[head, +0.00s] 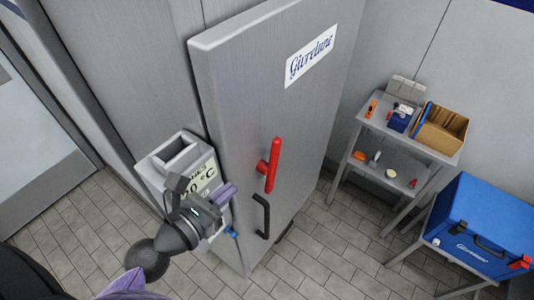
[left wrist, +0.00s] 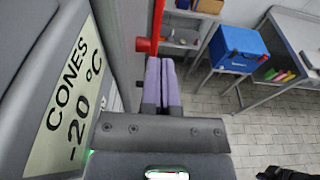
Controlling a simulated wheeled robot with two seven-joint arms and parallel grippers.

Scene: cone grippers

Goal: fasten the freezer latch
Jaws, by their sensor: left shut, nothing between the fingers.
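The grey freezer door (head: 240,100) stands in the middle of the head view; I cannot tell whether it sits fully flush. Its red latch lever (head: 273,165) stands nearly upright on a red pivot, above a black pull handle (head: 262,215). Part of the red lever shows at the top of the left wrist view (left wrist: 147,45). My left gripper (head: 228,190) is shut and empty, its purple fingers left of the lever and apart from it in the head view. It also shows in the left wrist view (left wrist: 163,72).
A grey holder with a "CONES -20 °C" label (head: 200,178) is close beside my left gripper. At right are a metal shelf cart (head: 440,152) with a cardboard box (head: 440,128) and a blue cooler (head: 480,225) on a stand. Tiled floor is clear before the door.

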